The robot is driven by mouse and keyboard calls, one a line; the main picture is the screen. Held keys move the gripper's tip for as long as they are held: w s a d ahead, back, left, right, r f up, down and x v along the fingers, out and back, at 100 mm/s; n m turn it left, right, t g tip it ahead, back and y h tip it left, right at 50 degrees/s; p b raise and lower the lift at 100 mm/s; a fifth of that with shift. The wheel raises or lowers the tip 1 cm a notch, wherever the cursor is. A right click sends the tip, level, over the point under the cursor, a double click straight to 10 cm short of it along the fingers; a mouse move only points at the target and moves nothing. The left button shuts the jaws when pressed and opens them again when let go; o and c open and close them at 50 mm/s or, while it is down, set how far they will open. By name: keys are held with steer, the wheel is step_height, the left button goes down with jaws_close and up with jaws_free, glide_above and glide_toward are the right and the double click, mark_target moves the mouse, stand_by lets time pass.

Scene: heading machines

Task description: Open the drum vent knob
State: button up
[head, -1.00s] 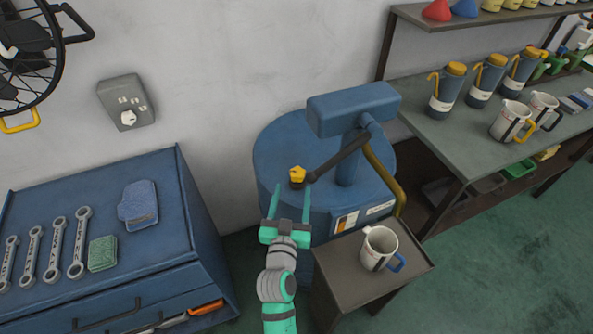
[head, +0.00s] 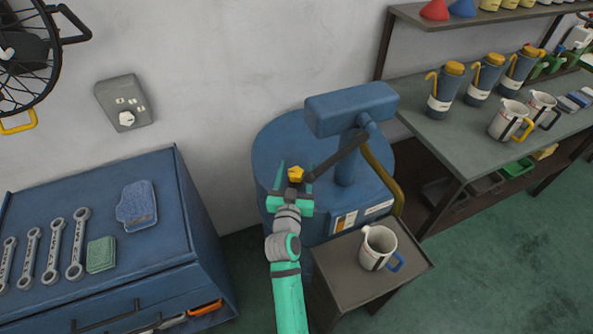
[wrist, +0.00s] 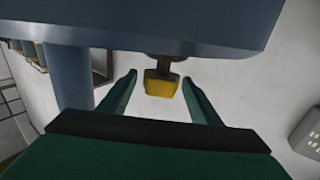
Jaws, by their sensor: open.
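I cannot tell whether the knob is fully within finger reach. The knob's lower part is partly hidden by my gripper in the head view.
The blue pump head (head: 350,108) and its post stand close right of the knob. A small stand (head: 336,276) with a mug (head: 377,247) is at front right. A blue cabinet (head: 60,200) with wrenches stands left. A bench (head: 450,150) is at right.

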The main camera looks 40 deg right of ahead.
steer(key=c, duration=1.1)
steer(key=shift+w, duration=0.1)
